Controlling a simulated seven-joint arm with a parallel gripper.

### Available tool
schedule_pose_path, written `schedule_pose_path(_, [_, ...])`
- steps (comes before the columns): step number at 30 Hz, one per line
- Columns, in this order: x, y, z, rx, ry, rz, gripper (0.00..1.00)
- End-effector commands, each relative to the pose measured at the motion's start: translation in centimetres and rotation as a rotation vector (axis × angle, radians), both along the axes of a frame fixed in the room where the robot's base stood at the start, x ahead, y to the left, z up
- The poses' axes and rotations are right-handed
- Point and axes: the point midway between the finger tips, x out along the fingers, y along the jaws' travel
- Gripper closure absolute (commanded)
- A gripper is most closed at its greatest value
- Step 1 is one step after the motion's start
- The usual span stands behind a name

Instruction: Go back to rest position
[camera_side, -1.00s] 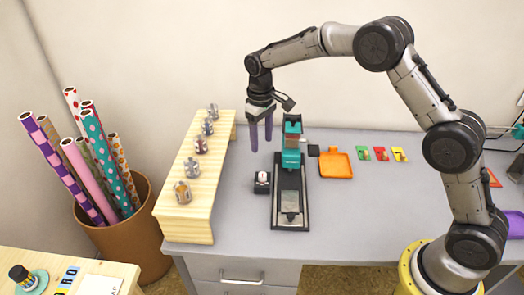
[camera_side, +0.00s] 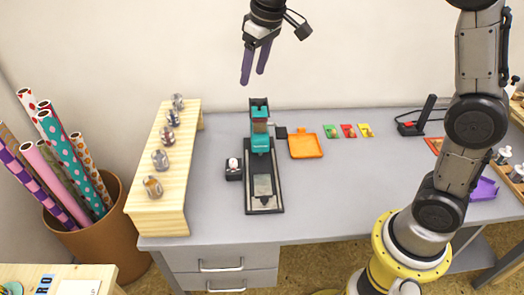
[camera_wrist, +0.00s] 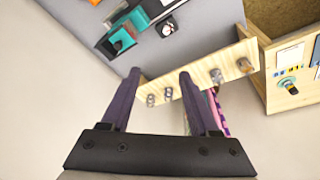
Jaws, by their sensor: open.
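My gripper (camera_side: 255,66) is open and empty, raised high above the back of the grey desk in the side view. Its two purple fingers point down and stand apart. In the wrist view my gripper (camera_wrist: 155,75) also shows open with nothing between the fingers. The black and teal stamp press (camera_side: 263,180) stands on the desk below it, well apart from the fingers. A small dark block with a pale top (camera_side: 234,168) stands left of the press.
A wooden shelf (camera_side: 165,200) with several small metal pieces stands at the desk's left. An orange tray (camera_side: 306,146) and red, green and yellow pads (camera_side: 348,131) lie to the right. A brown bin (camera_side: 115,235) holds wrapping rolls. The air around my gripper is clear.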

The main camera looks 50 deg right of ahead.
Motion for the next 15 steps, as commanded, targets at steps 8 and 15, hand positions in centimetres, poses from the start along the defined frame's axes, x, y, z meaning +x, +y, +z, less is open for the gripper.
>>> schedule_pose_path(8, [-11.4,-1.2,5.0,0.017,-0.141,-0.035,0.39])
schedule_pose_path(15, [-21.3,-1.6,3.4,0.031,-0.232,-0.065,0.39])
